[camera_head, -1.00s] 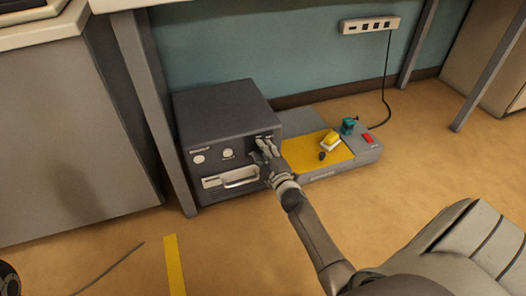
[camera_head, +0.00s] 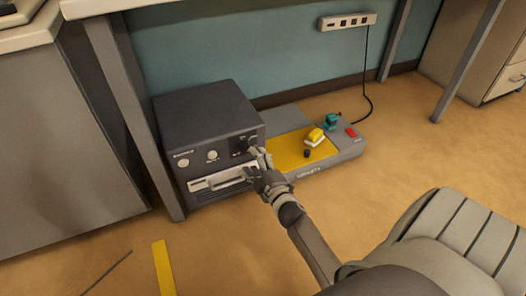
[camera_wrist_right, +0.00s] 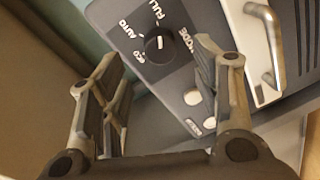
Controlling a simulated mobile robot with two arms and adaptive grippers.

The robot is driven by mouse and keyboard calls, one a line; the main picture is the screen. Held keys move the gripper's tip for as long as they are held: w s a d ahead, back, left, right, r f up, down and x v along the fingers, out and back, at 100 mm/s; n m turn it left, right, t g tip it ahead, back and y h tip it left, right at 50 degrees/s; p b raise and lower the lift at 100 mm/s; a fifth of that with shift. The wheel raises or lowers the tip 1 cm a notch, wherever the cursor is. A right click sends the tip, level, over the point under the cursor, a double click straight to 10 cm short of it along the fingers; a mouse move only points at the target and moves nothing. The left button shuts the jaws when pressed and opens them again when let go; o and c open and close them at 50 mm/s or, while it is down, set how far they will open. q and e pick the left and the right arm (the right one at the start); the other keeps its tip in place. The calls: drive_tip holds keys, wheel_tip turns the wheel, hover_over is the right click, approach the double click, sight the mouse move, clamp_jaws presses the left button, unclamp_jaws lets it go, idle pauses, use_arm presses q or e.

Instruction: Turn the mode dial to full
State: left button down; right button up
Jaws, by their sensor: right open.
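The mode dial (camera_wrist_right: 158,45) is a dark round knob with a white line, on the dark front panel of a grey box (camera_head: 208,115). Labels ECO, AUTO and FULL stand around it in the right wrist view. The white line runs roughly toward the FULL label. My right gripper (camera_head: 258,160) is at the right end of the box's front and partly covers the panel there. In the right wrist view my right gripper (camera_wrist_right: 155,58) is open and empty, with the dial showing between its fingers; I cannot tell whether they touch it. My left gripper is not in view.
A pale handle (camera_head: 220,179) sits low on the box's front, with pale round knobs (camera_head: 212,156) above it. A grey station with a yellow mat (camera_head: 284,154) lies to the right. Table legs (camera_head: 130,110) stand around. The floor in front is mostly clear.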

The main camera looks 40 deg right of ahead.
drive_tip(key=v, duration=0.6)
drive_tip(key=shift+s, duration=0.1)
idle(0.3)
